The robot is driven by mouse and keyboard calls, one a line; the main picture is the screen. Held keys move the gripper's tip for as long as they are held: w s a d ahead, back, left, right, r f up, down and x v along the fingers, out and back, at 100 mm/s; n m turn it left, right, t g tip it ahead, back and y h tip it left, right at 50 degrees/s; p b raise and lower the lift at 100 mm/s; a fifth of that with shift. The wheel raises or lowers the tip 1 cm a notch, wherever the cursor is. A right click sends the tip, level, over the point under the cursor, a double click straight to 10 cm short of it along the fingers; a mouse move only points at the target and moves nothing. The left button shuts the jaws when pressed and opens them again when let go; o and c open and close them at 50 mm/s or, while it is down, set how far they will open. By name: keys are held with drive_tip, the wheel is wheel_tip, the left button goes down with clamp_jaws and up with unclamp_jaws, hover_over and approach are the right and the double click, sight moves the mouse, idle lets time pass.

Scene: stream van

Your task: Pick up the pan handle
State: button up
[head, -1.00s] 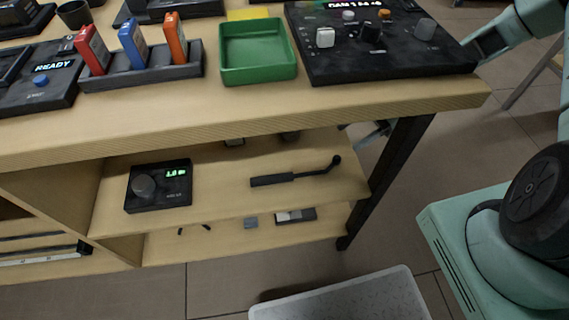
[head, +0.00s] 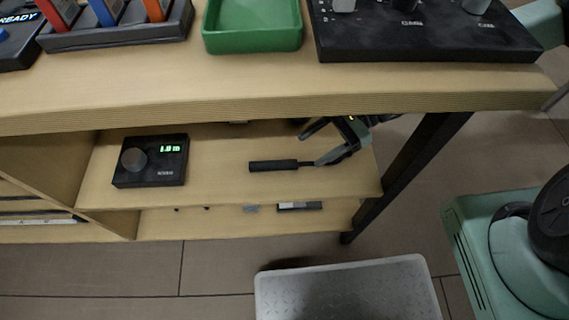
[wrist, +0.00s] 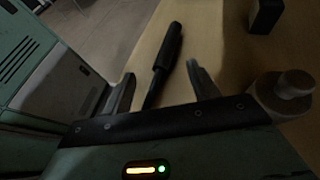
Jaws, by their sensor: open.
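The pan handle (head: 274,165) is a black bar with a thinner rod, lying on the upper shelf under the table. It also shows in the wrist view (wrist: 168,52), running away from between my fingers. My gripper (head: 318,145) reaches in under the tabletop from the right, at the rod end of the handle. In the wrist view my gripper (wrist: 160,82) is open, with a finger on each side of the handle's near part. The far end of the rod is hidden by my gripper.
A black box with a knob and green display (head: 150,160) stands on the shelf's left. The tabletop (head: 250,90) overhangs the shelf. A black table leg (head: 410,175) is at right. A green tray (head: 252,30) sits on top.

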sight(297, 159)
drive_tip(key=shift+f+b+x, duration=0.2)
drive_tip(key=shift+b+x, duration=0.25)
drive_tip(key=shift+x, duration=1.1)
drive_tip(key=shift+f+b+x, duration=0.25)
drive_tip(key=shift+b+x, duration=0.15)
drive_tip(key=shift+x, duration=1.1)
drive_tip(key=shift+w+d, duration=0.15)
drive_tip(key=shift+c, duration=0.2)
drive_tip(key=c, duration=1.2)
